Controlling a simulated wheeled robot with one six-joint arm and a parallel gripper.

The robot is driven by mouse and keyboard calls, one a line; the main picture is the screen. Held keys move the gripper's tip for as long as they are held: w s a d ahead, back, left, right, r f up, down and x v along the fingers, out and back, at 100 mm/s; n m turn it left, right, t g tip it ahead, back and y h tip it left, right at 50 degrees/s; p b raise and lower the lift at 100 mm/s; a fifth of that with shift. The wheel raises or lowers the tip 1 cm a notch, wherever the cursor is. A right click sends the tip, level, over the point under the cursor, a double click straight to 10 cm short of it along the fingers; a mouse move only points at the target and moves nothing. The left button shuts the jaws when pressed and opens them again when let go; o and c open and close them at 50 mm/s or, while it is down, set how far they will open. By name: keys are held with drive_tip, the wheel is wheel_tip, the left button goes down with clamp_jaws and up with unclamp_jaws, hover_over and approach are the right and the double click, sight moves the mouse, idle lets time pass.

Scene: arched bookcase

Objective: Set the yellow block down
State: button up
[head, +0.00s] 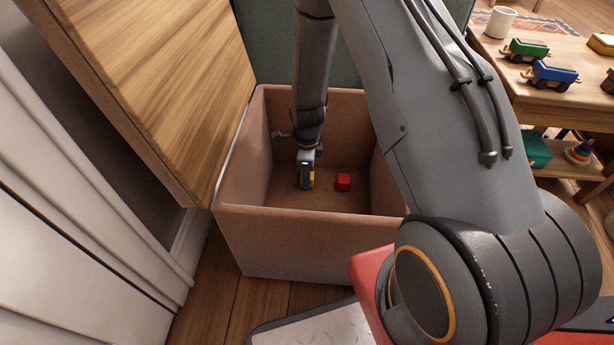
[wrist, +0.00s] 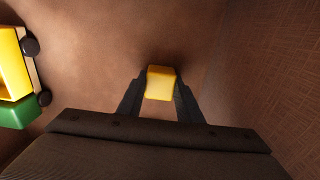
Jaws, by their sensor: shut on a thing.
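The yellow block (wrist: 160,83) is between the two dark fingers of my gripper (wrist: 160,95) in the wrist view. The gripper is shut on it. In the head view my gripper (head: 306,178) points down inside a brown open-topped bin (head: 310,245), and a small part of the yellow block (head: 311,179) shows at the fingers. I cannot tell whether the block touches the bin floor.
A red block (head: 343,182) lies on the bin floor, right of my gripper. A yellow and green wheeled toy (wrist: 14,75) shows at the left of the wrist view. A wooden panel (head: 165,75) stands left of the bin.

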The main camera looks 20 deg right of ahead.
drive_tip(key=shift+f, duration=0.15)
drive_tip(key=o, duration=1)
drive_tip(key=shift+o, duration=0.2)
wheel_tip(320, 180, up, 12)
drive_tip(key=p, duration=0.6)
drive_tip(key=shift+r, duration=0.25)
